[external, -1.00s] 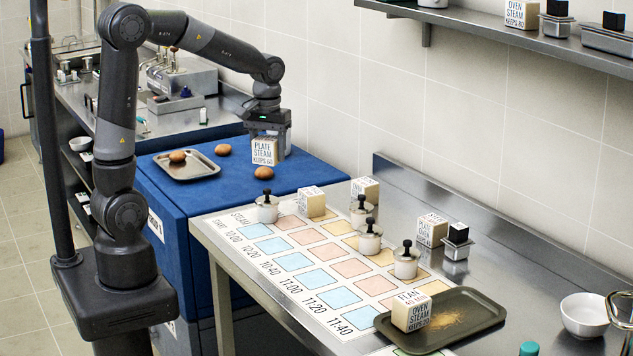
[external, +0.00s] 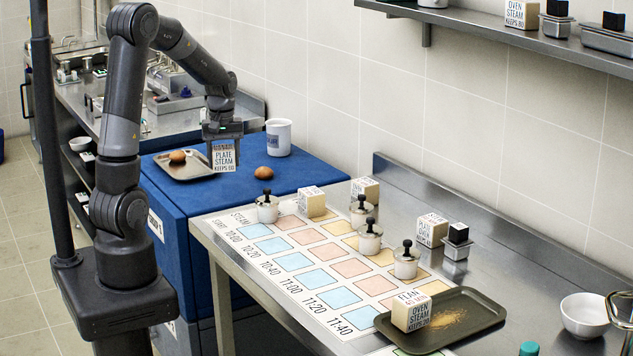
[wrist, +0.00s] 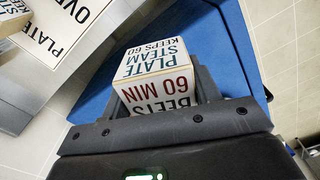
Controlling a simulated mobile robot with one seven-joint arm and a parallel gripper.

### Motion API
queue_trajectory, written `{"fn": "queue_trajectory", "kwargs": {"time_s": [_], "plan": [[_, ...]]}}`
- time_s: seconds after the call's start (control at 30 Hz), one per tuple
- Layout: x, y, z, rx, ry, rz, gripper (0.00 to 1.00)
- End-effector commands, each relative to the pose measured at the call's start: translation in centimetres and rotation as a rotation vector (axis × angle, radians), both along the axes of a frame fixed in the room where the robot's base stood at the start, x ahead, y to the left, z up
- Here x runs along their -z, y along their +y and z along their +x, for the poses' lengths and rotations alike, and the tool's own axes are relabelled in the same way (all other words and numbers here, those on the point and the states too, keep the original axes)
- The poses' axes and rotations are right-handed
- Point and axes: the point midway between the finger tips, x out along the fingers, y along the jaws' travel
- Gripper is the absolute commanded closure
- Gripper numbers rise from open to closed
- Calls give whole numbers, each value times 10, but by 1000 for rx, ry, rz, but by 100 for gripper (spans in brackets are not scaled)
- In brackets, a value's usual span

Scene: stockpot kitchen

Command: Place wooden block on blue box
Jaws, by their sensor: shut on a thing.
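My gripper (external: 223,141) is shut on a pale wooden block (external: 224,158) lettered "PLATE STEAM KEEPS 60". The block also shows between the fingers in the wrist view (wrist: 155,62), where another face reads "BEETS 60 MIN". The blue box (external: 325,181) stands below, left of the steel table, and its blue surface shows beyond the block in the wrist view (wrist: 228,50). The block is over the box top beside the grey tray's right end. I cannot tell whether it touches the top.
On the blue box are a grey tray (external: 196,174) with a brown egg-like item (external: 177,156), another such item (external: 271,172) and a white mug (external: 279,137). The steel table holds a printed grid sheet, lidded jars (external: 267,207), other blocks (external: 311,202) and a dark tray (external: 470,325).

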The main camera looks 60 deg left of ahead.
Motion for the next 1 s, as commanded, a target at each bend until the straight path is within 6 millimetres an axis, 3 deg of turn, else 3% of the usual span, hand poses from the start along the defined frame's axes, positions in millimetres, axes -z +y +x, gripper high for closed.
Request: {"fn": "queue_trajectory", "kwargs": {"time_s": [0.17, 0.4, 0.6, 0.83, 1.0], "plan": [[18, 17, -3, -4, 2, -1, 70], [51, 71, -11, -6, 3, -1, 70], [71, 106, -14, -3, 0, -1, 70], [82, 116, -16, 1, 0, 0, 70], [107, 115, -16, 0, 1, -3, 70]]}}
